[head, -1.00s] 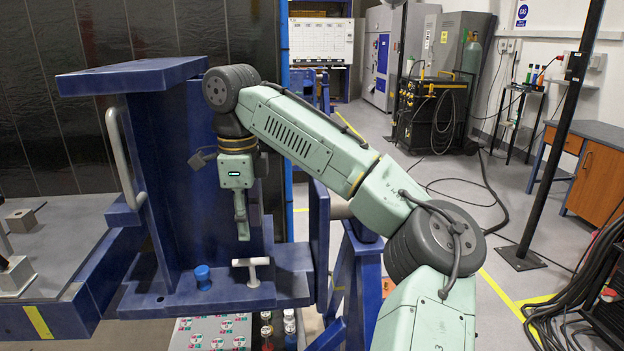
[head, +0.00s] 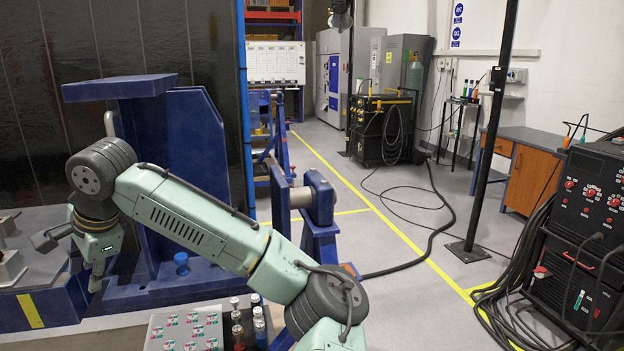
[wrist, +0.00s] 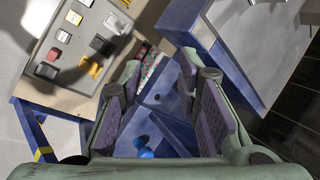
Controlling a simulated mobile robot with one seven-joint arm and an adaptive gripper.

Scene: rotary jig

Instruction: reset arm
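My arm reaches across the head view to the left. My gripper (head: 97,283) hangs pointing down in front of the blue jig (head: 187,125). In the wrist view my gripper (wrist: 170,78) has its two fingers spread apart, with nothing held between them. A small blue cup-shaped piece (head: 181,263) stands on the jig's lower ledge, to the right of my gripper. A blue piece (wrist: 146,152) also shows low between the fingers in the wrist view. The white T-shaped handle seen earlier on the ledge does not show in the head view.
A panel with coloured labels (head: 185,331) and several small bottles (head: 238,332) sit below the jig. A black cable-hung machine (head: 590,240) stands at right. The middle floor is mostly clear.

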